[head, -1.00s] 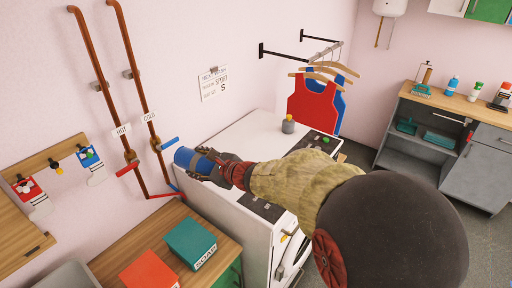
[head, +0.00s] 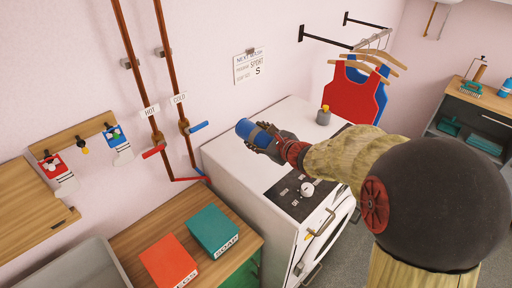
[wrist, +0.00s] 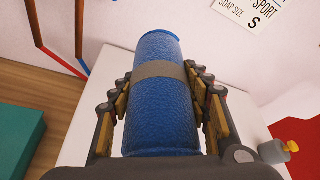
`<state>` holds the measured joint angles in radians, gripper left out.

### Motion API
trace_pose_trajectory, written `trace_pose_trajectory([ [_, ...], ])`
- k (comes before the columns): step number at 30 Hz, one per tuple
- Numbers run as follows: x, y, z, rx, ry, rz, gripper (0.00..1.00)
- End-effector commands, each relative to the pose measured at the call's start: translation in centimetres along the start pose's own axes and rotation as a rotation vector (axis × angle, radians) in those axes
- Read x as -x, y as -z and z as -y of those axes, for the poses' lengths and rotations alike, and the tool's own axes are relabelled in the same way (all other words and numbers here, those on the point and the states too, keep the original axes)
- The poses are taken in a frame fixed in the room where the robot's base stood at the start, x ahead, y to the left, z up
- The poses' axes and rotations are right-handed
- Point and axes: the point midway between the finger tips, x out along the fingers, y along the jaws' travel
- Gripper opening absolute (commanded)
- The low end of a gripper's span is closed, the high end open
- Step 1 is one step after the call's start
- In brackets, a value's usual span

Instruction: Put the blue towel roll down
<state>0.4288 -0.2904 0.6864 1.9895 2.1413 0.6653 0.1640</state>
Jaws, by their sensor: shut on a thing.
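The blue towel roll (head: 245,129) has a grey band around it. My gripper (head: 262,138) is shut on it, over the back left part of the white machine's top (head: 292,115). In the wrist view the roll (wrist: 162,110) lies lengthwise between the two rows of finger pads, its far end sticking out past the fingertips. The white top (wrist: 88,130) shows beneath and beside it. Whether the roll touches the top or hangs just above it, I cannot tell.
A grey bottle with a yellow cap (head: 323,115) stands on the machine top to the right. Copper pipes (head: 176,90) with red and blue valve handles run up the wall behind. A teal soap box (head: 213,231) and an orange box (head: 168,262) stand on the wooden counter (head: 190,208).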

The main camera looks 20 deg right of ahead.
Motion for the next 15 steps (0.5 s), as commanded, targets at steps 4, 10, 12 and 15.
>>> trace_pose_trajectory([
  [4, -3.2, 2.2, -0.1, -0.002, -0.002, -0.002, 0.18],
  [10, -5.7, 3.8, -0.1, -0.001, 0.000, 0.000, 0.18],
  [12, -6.0, 4.0, 0.0, 0.000, 0.001, 0.001, 0.18],
  [15, -6.4, 4.3, 0.0, 0.000, 0.001, 0.001, 0.18],
])
